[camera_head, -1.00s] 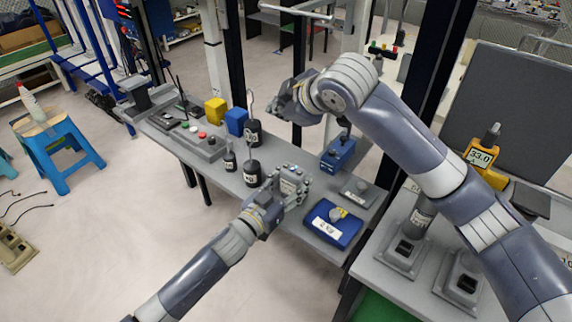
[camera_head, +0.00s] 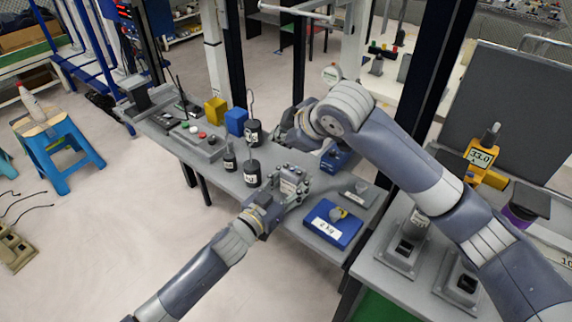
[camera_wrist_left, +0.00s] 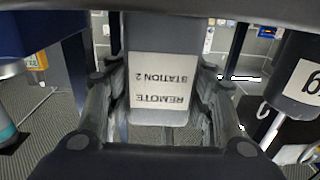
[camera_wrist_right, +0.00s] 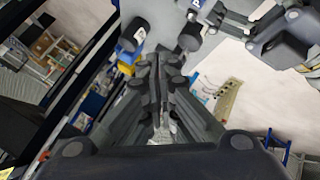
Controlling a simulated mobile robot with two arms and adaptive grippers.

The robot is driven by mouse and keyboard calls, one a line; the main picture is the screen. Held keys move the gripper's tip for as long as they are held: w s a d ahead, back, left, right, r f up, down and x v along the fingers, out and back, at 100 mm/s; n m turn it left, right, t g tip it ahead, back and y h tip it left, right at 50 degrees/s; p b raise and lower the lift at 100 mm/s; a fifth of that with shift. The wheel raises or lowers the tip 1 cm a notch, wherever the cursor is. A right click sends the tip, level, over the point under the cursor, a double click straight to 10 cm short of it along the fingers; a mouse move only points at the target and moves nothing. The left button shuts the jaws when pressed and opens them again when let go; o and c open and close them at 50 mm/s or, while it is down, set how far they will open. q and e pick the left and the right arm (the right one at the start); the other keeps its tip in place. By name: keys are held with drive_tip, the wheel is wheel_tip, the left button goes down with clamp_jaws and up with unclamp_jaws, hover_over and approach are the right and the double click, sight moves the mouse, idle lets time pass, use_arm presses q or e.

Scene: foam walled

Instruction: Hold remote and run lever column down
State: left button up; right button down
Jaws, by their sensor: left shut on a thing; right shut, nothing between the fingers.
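My left gripper (camera_head: 295,178) is shut on a grey remote (camera_head: 289,187), held above the bench's front edge. In the left wrist view the remote (camera_wrist_left: 163,85) sits between both fingers, its "REMOTE STATION 2" label upside down. My right gripper (camera_head: 288,131) is shut and empty over the back of the bench, above and behind the left one. In the right wrist view its fingers (camera_wrist_right: 160,75) are together with nothing between them. I cannot tell for sure which part is the lever column; a pale upright post (camera_head: 352,40) stands behind the right arm.
Black hooked weights (camera_head: 252,174) stand left of the remote. A blue 2 kg block (camera_head: 331,225) lies to its right. A blue device (camera_head: 340,160) is partly behind my right arm. Yellow (camera_head: 215,111) and blue (camera_head: 236,121) boxes and a button panel (camera_head: 197,141) fill the bench's left part.

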hover_over(283, 169)
drive_tip(key=shift+f, duration=2.3)
drive_tip(key=shift+f, duration=0.4)
drive_tip(key=shift+f, duration=0.3)
idle(4.4)
drive_tip(key=shift+r, duration=0.75)
